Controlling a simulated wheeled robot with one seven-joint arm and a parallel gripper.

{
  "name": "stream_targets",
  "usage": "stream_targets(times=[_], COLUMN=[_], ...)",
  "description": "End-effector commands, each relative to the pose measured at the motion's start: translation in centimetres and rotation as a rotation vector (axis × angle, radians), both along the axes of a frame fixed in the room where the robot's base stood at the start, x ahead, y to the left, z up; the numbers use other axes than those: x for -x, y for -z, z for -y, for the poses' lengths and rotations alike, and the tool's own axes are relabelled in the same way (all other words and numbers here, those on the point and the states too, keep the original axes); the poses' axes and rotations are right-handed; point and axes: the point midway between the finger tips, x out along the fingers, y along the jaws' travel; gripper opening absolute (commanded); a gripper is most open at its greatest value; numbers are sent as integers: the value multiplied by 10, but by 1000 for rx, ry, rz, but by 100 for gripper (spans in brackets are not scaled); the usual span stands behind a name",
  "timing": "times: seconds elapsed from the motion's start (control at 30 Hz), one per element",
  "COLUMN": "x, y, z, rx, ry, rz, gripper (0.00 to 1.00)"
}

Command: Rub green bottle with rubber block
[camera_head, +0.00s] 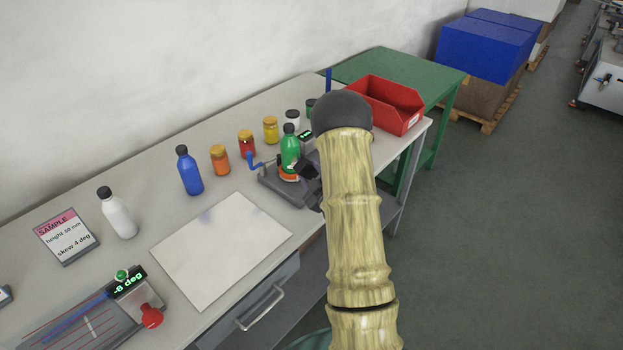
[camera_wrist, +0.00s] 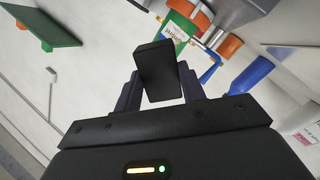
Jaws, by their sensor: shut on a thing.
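The green bottle (camera_head: 290,146) with a dark cap stands in a small grey holder with a blue crank on the bench. In the wrist view the green bottle (camera_wrist: 184,22) shows a pale label (camera_wrist: 174,34) with print on its side. My gripper (camera_wrist: 160,92) is shut on the black rubber block (camera_wrist: 156,62), which points toward the bottle. In the head view my gripper (camera_head: 309,172) is just right of the bottle, partly hidden by my arm. I cannot tell whether the block touches the bottle.
A blue bottle (camera_head: 189,172), a white bottle (camera_head: 117,214) and several jars stand along the bench. A white sheet (camera_head: 222,248) lies in front. A red bin (camera_head: 388,103) is at the far end. A device reading -8 deg (camera_head: 128,283) is at the lower left.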

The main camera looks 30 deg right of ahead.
Motion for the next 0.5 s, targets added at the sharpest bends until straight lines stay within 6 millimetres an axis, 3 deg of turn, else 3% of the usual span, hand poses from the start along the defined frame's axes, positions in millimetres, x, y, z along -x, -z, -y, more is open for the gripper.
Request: stream_targets(times=[0.23,0.5], x=[-26,-36], y=[-2,-1], z=[-6,-5], rx=[0,0], ry=[-11,-9], rz=[3,2], gripper=[0,0])
